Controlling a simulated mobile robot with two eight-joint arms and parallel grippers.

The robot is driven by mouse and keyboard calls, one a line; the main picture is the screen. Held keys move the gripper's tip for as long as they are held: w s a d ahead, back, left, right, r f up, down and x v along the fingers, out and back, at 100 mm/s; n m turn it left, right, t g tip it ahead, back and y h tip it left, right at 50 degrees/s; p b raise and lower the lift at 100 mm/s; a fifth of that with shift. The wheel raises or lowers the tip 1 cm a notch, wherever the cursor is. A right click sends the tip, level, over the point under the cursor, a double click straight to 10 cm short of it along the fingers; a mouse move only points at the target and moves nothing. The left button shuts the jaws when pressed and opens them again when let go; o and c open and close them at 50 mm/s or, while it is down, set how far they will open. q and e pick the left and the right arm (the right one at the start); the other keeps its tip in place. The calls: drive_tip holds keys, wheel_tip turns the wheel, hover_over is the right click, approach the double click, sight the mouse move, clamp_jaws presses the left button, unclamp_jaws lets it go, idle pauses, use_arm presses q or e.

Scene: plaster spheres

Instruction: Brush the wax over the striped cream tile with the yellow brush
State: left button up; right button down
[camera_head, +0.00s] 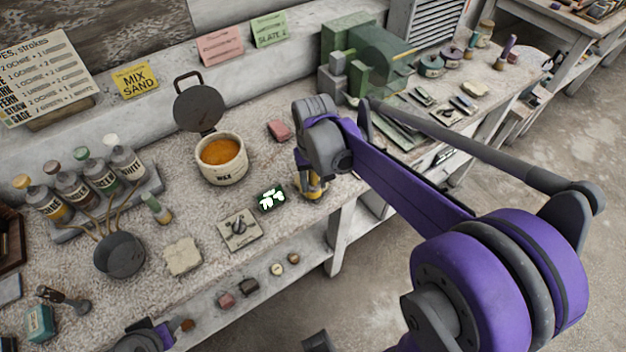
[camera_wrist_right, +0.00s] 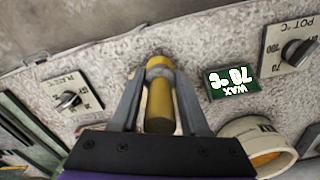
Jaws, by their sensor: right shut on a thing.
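My right gripper (camera_head: 312,187) is shut on the yellow brush (camera_head: 316,183) at the bench's front edge. In the right wrist view the brush's yellow handle (camera_wrist_right: 160,103) stands between the two fingers; its bristles are hidden. The cream wax pot (camera_head: 222,172) with orange wax (camera_head: 219,151) is left of this gripper; its rim also shows in the right wrist view (camera_wrist_right: 240,127). A cream tile (camera_head: 183,257) lies at the front left; I cannot make out stripes on it. My left gripper (camera_head: 148,338) is partly in view at the bottom edge; its fingers are unclear.
A green display (camera_head: 270,198) reading wax 70 °C and a dial plate (camera_head: 239,231) lie between pot and front edge. Several bottles (camera_head: 85,182) and a dark pan (camera_head: 119,255) stand left. A pink block (camera_head: 279,130) and a green machine (camera_head: 375,58) are farther back.

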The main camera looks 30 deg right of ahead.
drive_tip(key=shift+w+a, duration=0.15)
drive_tip(key=shift+w, duration=1.75)
drive_tip(key=shift+s+r, duration=0.1)
drive_tip(key=shift+s, duration=0.05)
drive_tip(key=shift+s+r+p, duration=0.5)
drive_tip(key=shift+s+r, duration=0.15)
drive_tip(key=shift+s, duration=0.2)
drive_tip(key=shift+w+d+f, duration=0.15)
drive_tip(key=shift+d, duration=1.55)
drive_tip(key=shift+f+b, duration=0.55)
drive_tip(key=shift+f, duration=0.1)
